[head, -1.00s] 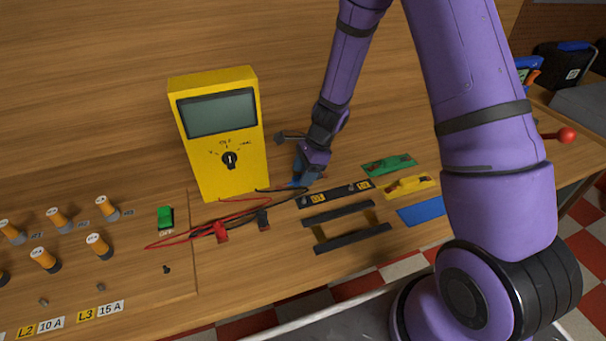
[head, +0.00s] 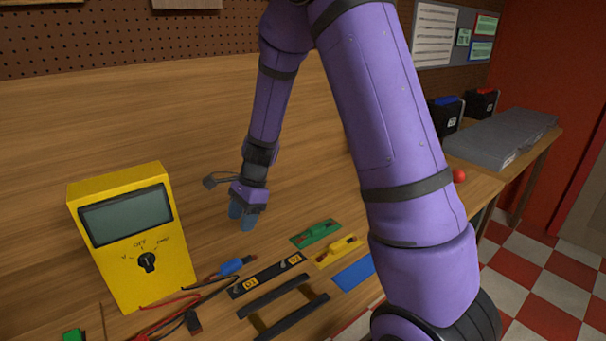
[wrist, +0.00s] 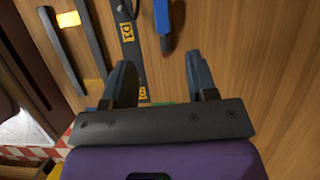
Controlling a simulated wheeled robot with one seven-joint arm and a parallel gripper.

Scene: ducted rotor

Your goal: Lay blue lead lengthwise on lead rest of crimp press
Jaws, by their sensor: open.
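A blue piece with a dark end (head: 232,266) lies on the bench beside the yellow meter; it also shows in the wrist view (wrist: 169,18). I cannot tell whether it is the blue lead. My gripper (head: 243,218) hangs above the bench, up and right of that piece. In the wrist view my gripper (wrist: 160,72) is open, with nothing between its fingers; the blue piece lies beyond the fingertips. A red ball knob (head: 459,176) shows at the right, perhaps the crimp press handle. The press body and lead rest are not visible, perhaps behind my arm.
The yellow meter (head: 138,285) stands at left with red and black leads before it. A black strip with yellow labels (head: 265,275), dark rails (head: 275,297) and green (head: 316,232), yellow (head: 338,251) and blue (head: 354,274) pieces lie nearby. Bare bench lies behind my gripper.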

